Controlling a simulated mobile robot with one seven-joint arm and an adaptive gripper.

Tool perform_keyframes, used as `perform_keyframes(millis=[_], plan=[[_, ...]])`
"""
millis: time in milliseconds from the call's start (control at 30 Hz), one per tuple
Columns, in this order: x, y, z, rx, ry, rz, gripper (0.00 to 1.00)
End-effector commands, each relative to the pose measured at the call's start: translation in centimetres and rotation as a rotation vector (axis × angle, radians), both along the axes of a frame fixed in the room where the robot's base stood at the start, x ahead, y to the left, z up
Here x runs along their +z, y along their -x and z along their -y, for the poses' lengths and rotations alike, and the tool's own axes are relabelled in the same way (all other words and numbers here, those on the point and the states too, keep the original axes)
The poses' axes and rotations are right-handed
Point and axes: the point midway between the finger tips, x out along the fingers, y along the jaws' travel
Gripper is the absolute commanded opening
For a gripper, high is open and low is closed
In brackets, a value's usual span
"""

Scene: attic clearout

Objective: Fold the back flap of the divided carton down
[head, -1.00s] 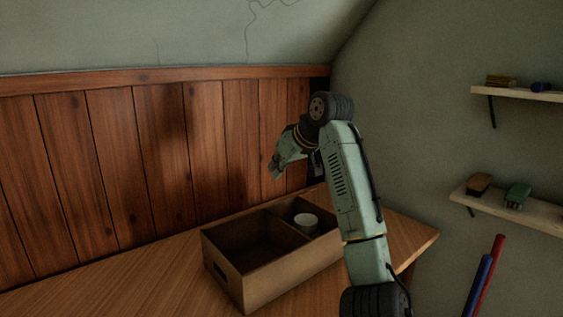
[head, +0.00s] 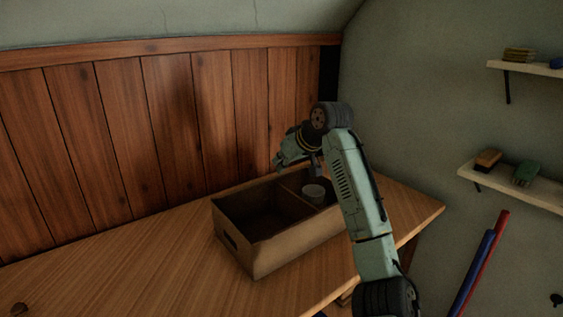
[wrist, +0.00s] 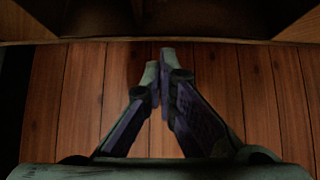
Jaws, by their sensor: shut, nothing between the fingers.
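The divided carton (head: 295,248) is an open brown box on the wooden table, with a hand hole in its left end. A divider (head: 297,206) splits it into a larger left compartment and a smaller right one. My gripper (head: 278,167) is just above the carton's back edge. In the wrist view, my gripper (wrist: 160,62) is shut and empty, its fingertips close to the carton's back rim (wrist: 225,41); contact cannot be told. I cannot make out a separate back flap standing up in either view.
A pale cup (head: 314,192) stands in the right compartment. A wood-panelled wall (head: 120,150) rises behind the table (head: 120,262). Shelves (head: 515,188) hold brushes at right, above red and blue poles (head: 475,268). The table's left part is mostly clear.

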Motion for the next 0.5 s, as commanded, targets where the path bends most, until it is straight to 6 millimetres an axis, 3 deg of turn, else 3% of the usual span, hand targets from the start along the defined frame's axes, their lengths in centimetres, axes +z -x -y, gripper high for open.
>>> perform_keyframes(millis=[200,500], plan=[[-2.1,0.8,0.5,0.002,-0.064,0.082,0.0],[-3.3,2.0,1.4,0.001,-0.135,0.185,0.0]])
